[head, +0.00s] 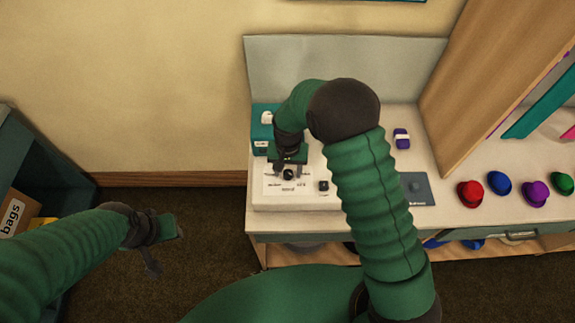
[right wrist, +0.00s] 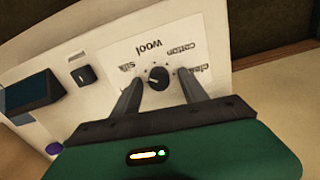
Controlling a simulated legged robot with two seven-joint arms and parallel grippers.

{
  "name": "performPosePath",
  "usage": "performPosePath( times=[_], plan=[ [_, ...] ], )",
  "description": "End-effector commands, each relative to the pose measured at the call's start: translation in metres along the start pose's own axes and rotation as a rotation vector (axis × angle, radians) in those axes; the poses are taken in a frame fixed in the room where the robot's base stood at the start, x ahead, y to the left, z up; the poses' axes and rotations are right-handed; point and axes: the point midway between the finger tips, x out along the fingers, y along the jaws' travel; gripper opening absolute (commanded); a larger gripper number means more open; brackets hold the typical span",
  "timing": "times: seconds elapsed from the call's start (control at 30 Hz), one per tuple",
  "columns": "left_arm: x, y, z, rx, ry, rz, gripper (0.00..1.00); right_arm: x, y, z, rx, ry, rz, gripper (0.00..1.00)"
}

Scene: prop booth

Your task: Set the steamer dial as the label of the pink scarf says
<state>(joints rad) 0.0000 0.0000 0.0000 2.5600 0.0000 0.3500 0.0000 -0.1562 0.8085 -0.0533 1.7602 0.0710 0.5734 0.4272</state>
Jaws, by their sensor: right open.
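The steamer (head: 262,203) is a white box on the counter. Its black dial (right wrist: 158,78) sits on a white panel with the words silk, wool and cotton, upside down in the right wrist view; a fourth word is unclear. I cannot tell for sure where the dial points. My right gripper (head: 288,168) is over the dial and open, its fingers on either side of it. The right wrist view shows them apart from the knob. A pink cloth (head: 566,130), perhaps the scarf, is cut off at the right edge; no label is readable. My left gripper (head: 160,242) hangs over the floor.
A teal box (head: 262,128) stands behind the steamer. A small purple and white item (head: 401,138) and a grey plate (head: 416,188) are on the counter. Several hats, including a red one (head: 470,193), line the right side. A tall wooden panel (head: 495,75) rises there.

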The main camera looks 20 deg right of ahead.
Motion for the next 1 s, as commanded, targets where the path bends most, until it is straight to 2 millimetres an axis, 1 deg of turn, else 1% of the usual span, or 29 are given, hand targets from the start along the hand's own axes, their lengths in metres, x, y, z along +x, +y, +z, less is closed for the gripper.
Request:
performPosePath(
  times=[0.07, 0.17, 0.27, 0.4, 0.5, 0.6, 0.7, 0.8, 1.0],
  plan=[
    [0.001, 0.0, 0.0, 0.0, 0.0, 0.0, 0.36, -0.007, -0.001, -0.001, 0.0, 0.003, -0.001, 0.51],
    [0.003, 0.0, 0.001, 0.0, 0.0, 0.0, 0.36, -0.026, -0.001, -0.001, -0.001, 0.005, -0.003, 0.51],
    [0.006, 0.0, 0.001, 0.0, 0.0, 0.0, 0.36, -0.054, -0.001, -0.001, -0.001, 0.007, -0.003, 0.51],
    [0.009, 0.0, 0.002, 0.0, 0.0, 0.0, 0.36, -0.096, -0.002, -0.002, 0.0, 0.008, -0.004, 0.51],
    [0.01, 0.0, 0.002, 0.0, 0.0, 0.0, 0.36, -0.124, -0.001, -0.001, 0.001, 0.006, -0.003, 0.51],
    [0.011, 0.0, 0.003, 0.0, 0.0, 0.0, 0.36, -0.146, -0.001, -0.001, 0.001, 0.004, -0.002, 0.51],
    [0.011, 0.0, 0.003, 0.0, 0.0, 0.0, 0.36, -0.159, -0.001, -0.002, 0.001, 0.003, -0.001, 0.51],
    [0.012, 0.0, 0.003, 0.0, 0.0, 0.0, 0.36, -0.166, -0.001, -0.001, 0.0, 0.002, 0.0, 0.51],
    [0.011, 0.0, 0.003, 0.0, 0.0, 0.0, 0.36, -0.167, -0.001, -0.001, 0.0, 0.001, 0.0, 0.51]
  ],
)
